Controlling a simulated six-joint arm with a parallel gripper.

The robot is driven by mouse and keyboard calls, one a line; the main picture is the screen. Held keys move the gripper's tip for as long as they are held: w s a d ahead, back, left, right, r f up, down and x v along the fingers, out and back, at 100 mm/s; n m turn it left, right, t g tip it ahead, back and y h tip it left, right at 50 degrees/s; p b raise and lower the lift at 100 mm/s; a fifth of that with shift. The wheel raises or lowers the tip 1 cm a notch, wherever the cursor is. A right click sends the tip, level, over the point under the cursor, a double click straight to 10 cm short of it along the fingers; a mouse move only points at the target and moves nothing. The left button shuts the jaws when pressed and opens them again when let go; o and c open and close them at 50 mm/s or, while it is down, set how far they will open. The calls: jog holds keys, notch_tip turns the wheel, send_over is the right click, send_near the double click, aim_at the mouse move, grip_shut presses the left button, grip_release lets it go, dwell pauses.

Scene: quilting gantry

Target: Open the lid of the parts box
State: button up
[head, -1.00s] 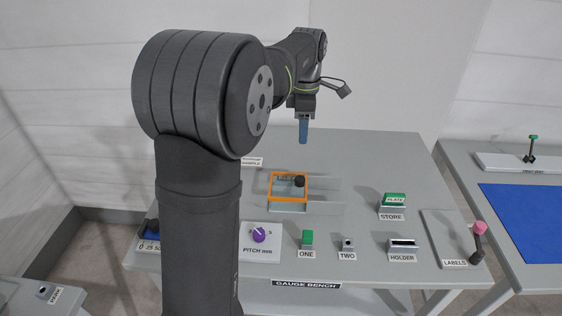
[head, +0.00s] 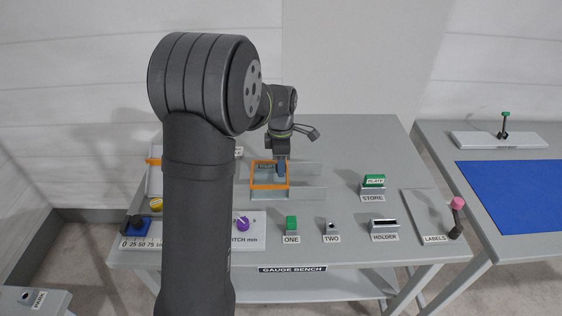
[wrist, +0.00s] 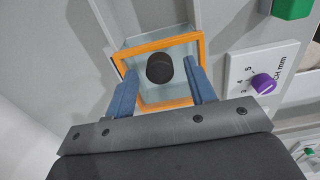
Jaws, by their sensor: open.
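A clear box with an orange rim (head: 254,174), which I take to be the parts box, sits on the grey bench behind the row of labelled controls. It also shows in the wrist view (wrist: 184,41), where a dark round knob (wrist: 159,68) stands inside the orange outline. No readable name shows on the box, and its lid looks closed. My gripper (wrist: 160,70) is open, with one blue finger on each side of the knob and a visible gap to it. In the head view my gripper (head: 281,170) is over the box and hides the knob.
Pale rails (head: 308,180) extend right of the box. In front are a purple dial (head: 243,223), a green block (head: 291,223) and a holder (head: 384,226). A green plate store (head: 374,185) stands at right. The bench behind the box is clear.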

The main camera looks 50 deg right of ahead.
grip_shut()
jog(key=s+d, duration=0.7)
jog(key=shift+s+d, duration=0.15)
jog(key=shift+d, duration=0.05)
grip_release()
notch_tip(320, 180, up, 17)
jog(key=shift+r, duration=0.2)
dwell(0.5)
